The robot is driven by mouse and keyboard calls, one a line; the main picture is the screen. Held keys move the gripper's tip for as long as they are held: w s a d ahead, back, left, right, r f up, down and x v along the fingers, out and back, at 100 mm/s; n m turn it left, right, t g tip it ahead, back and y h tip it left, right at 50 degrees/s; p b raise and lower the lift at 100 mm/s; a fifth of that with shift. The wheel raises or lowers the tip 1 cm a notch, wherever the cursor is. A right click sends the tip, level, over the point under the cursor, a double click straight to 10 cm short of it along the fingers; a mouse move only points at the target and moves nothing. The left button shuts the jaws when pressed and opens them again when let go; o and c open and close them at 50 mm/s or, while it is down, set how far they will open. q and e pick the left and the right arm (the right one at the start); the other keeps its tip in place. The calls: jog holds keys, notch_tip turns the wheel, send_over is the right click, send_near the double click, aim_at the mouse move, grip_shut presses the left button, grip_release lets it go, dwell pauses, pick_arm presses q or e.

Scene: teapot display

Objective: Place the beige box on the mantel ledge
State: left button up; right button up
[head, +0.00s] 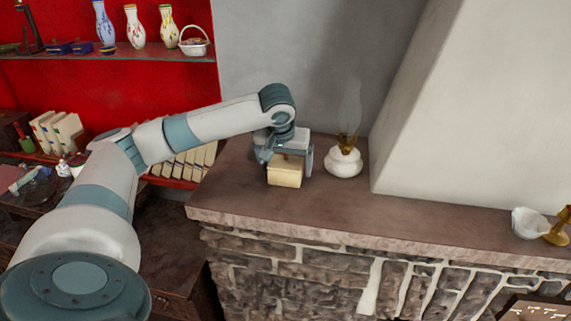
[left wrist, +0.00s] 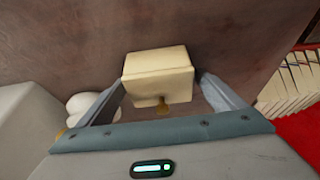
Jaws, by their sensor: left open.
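The ledge also fills the background of the left wrist view (left wrist: 225,35). My right gripper is not in view.
A white oil lamp (head: 344,162) with a glass chimney stands just right of the box. The sloped white chimney breast (head: 460,110) rises behind the ledge. A white cup (head: 528,223) and a brass candlestick (head: 558,228) stand at the far right. Books (head: 190,163) fill a shelf at left.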

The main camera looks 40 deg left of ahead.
pick_arm(q)
jog(key=shift+r, duration=0.15)
jog(key=shift+s+d+r+b, duration=0.1)
jog(key=shift+r+b, duration=0.15)
jog(key=shift+b, duration=0.05)
jog(key=b+v, duration=0.4)
jog(key=v, duration=0.7)
jog(key=shift+r, duration=0.25)
